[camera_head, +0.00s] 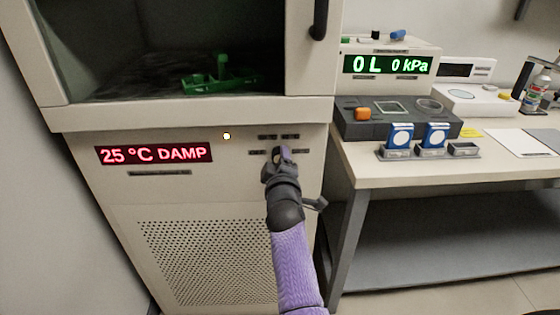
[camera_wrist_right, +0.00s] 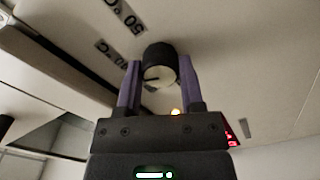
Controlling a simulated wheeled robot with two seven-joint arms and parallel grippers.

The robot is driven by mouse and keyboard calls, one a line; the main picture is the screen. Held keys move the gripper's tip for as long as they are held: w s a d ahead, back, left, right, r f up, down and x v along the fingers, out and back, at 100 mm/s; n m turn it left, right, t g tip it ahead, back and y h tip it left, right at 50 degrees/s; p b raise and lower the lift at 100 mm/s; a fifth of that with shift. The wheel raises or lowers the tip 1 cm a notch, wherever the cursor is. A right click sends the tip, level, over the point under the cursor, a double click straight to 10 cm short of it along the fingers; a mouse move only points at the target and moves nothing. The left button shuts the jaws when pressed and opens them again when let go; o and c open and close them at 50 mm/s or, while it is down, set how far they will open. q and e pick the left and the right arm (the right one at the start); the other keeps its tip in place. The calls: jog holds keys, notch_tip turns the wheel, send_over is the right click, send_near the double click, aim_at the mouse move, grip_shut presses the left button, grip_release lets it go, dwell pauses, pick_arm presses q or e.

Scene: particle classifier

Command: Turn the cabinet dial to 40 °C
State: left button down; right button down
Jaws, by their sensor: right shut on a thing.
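The cream cabinet (camera_head: 232,190) stands at the left with a red display (camera_head: 153,153) that reads "25 °C DAMP". My right gripper (camera_head: 280,160) is at the cabinet's front panel and covers most of the dial in the head view. In the right wrist view the black dial (camera_wrist_right: 159,56) with a pale face sits between the two fingers of my right gripper (camera_wrist_right: 158,78), which is shut on it. A "50 °C" label (camera_wrist_right: 126,16) shows beside the dial, and another label (camera_wrist_right: 122,52) is partly hidden by a finger. My left gripper is not in view.
A small lit lamp (camera_head: 226,136) is on the panel left of the dial. The cabinet window (camera_head: 120,50) above shows a green item (camera_head: 222,78) inside. A bench (camera_head: 385,165) to the right holds a pressure readout (camera_head: 388,65) and blue-and-white containers (camera_head: 401,136).

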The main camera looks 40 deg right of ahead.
jog(key=shift+f+m, duration=0.1)
jog(key=shift+m, duration=1)
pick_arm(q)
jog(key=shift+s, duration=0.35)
